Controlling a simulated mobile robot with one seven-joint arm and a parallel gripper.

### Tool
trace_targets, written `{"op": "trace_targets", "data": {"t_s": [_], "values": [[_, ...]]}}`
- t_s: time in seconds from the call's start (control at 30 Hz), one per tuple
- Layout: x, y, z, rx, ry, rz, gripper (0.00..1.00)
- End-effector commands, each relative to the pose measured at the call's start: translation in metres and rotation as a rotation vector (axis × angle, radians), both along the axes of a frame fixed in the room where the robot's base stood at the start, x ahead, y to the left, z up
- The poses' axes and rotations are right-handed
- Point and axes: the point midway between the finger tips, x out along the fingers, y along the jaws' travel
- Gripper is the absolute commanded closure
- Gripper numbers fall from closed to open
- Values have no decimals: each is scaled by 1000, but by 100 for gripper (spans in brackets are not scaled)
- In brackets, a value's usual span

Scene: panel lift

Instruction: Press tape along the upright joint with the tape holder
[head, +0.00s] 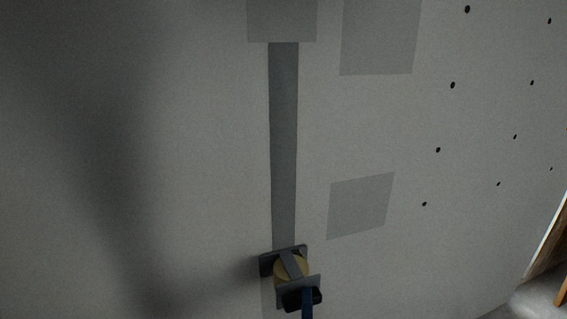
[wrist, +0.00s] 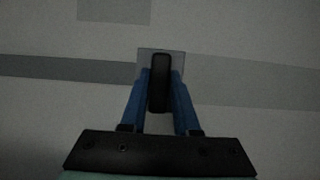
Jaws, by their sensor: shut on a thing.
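The tape holder (head: 290,262) is a dark grey frame with a yellowish roll, low in the head view against the pale wall panel. An upright dark grey strip (head: 284,150), which looks like tape over the joint, runs from the holder up to a grey patch. A paler strip shows just below the holder. My gripper (head: 304,298) is shut on the holder's black handle. In the wrist view the blue fingers of my gripper (wrist: 161,80) flank that handle, with the holder's plate (wrist: 147,56) behind. The strip runs sideways there, darker at left, paler at right. Exact contact with the wall is hidden.
The wall panel (head: 190,130) fills most of the head view. Grey square patches (head: 360,205) lie right of the strip, and several dark dots (head: 452,85) mark the panel further right. Floor and a wooden piece (head: 562,290) show at the lower right. Shadows darken the left.

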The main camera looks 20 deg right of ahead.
Motion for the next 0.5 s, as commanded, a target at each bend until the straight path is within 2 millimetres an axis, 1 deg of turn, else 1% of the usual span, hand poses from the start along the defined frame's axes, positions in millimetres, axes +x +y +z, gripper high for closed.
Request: {"op": "trace_targets", "data": {"t_s": [0.03,0.2,0.4,0.5], "values": [[0,1,15,-1,-6,3,100],[0,1,33,-1,-5,2,100],[-1,0,37,0,-4,2,100],[-1,0,45,0,-4,2,100]]}}
